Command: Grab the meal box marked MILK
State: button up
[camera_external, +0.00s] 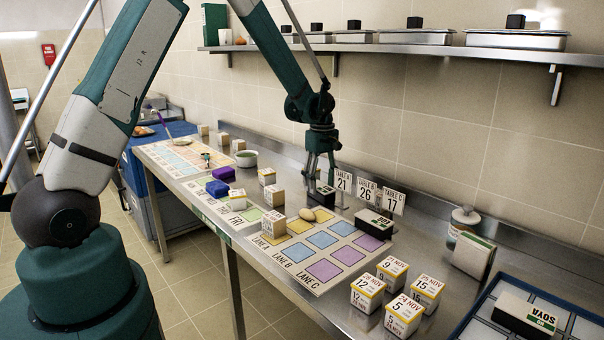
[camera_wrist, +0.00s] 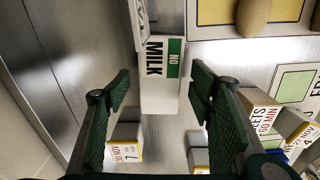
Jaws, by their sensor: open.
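The meal box marked MILK (camera_wrist: 162,100) shows in the wrist view as a white box with a green NO patch and black lettering. It lies ahead of my gripper (camera_wrist: 160,82), in line with the gap between the two fingers. The fingers are apart, with nothing held between them. In the external view my gripper (camera_external: 321,172) points down at the back of the counter, over a small dark-topped box (camera_external: 325,193) partly hidden by the fingers. I cannot read that box's label there. The depth between fingertips and box is hard to judge.
Number cards (camera_external: 367,193) stand just right of my gripper. Another dark-topped box (camera_external: 374,222) is near them. The box marked SOYA (camera_external: 527,312) lies in a blue-edged tray at right. Several dated cartons (camera_external: 403,313) stand at the front. A coloured lane mat (camera_external: 322,240) covers the middle.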

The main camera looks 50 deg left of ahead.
jog(key=shift+f, duration=1.1)
jog(key=c, duration=1.2)
jog(key=shift+o, duration=0.2)
jog(key=shift+r, duration=0.1)
jog(key=shift+r, duration=0.35)
jog(key=shift+s+r, duration=0.2)
jog(key=s, duration=0.3)
jog(key=shift+s, duration=0.3)
notch_tip(320, 180, up, 14)
jog(key=shift+f, duration=0.15)
